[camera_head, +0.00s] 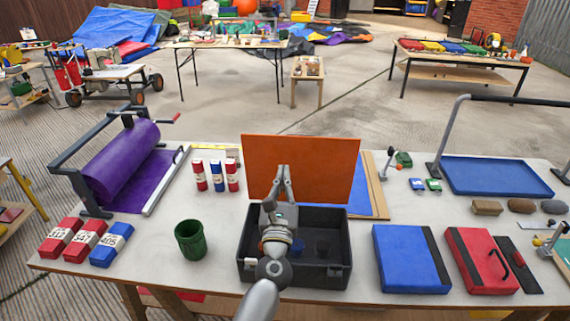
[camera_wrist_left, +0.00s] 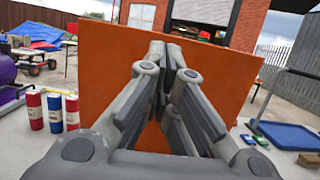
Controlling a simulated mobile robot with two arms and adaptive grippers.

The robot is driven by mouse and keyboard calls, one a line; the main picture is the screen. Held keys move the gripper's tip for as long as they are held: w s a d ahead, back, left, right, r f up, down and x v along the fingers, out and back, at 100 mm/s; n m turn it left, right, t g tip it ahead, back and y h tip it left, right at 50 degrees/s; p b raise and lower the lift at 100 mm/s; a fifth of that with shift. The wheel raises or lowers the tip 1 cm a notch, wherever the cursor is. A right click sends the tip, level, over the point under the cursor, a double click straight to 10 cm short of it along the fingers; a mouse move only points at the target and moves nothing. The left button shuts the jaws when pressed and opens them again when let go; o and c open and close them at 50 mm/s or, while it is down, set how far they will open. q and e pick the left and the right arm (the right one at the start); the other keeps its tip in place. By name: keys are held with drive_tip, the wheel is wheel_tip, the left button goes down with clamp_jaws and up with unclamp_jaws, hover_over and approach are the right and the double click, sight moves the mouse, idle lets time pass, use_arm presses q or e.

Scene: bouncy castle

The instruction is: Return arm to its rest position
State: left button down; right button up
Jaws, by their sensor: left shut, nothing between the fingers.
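My left gripper (camera_head: 282,172) is shut and empty. It stands fingers up over the open black box (camera_head: 343,245), just in front of an upright orange panel (camera_head: 325,170). In the left wrist view the closed fingers (camera_wrist_left: 172,60) point at the orange panel (camera_wrist_left: 100,80). I cannot tell whether they touch it. My left arm reaches in from the bottom of the head view and hides part of the box. My right gripper is not in view.
A green cup (camera_head: 190,240) stands left of the box. Blue (camera_head: 408,262) and red (camera_head: 478,258) cases lie to its right. Red, white and blue cylinders (camera_head: 217,176) stand behind, near a purple roll (camera_head: 122,163). A blue tray (camera_head: 495,177) lies at the right.

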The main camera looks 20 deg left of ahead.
use_arm(q)
drive_tip(key=s+d+f+m+g+h, duration=0.15)
drive_tip(key=s+d+m+h, duration=0.35)
drive_tip(key=m, duration=0.5)
drive_tip(key=s+d+f+m+g+h, duration=0.1)
drive_tip(key=s+d+f+m+h, duration=0.15)
drive_tip(key=d+m+h, duration=0.5)
drive_tip(key=s+f+m+g, duration=0.6)
drive_tip(key=s+f+m, duration=0.15)
drive_tip(key=m, duration=0.45)
drive_tip(key=s+a+f+m+g+y, duration=0.35)
drive_tip(key=s+a+f+m, duration=0.2)
drive_tip(key=s, duration=0.45)
drive_tip(key=s+a+f+m+g+y, duration=0.3)
drive_tip(key=s+a+f+m+g, duration=0.25)
drive_tip(key=s, duration=0.45)
wheel_tip(320, 180, down, 25)
drive_tip(key=s, duration=0.1)
drive_tip(key=s+a+f+m+g, duration=0.1)
drive_tip(key=s+a+f+g, duration=0.1)
drive_tip(key=s+f, duration=1.4)
drive_tip(key=shift+s+a+f, duration=0.4)
drive_tip(key=shift+s+a, duration=0.05)
drive_tip(key=shift+s, duration=0.1)
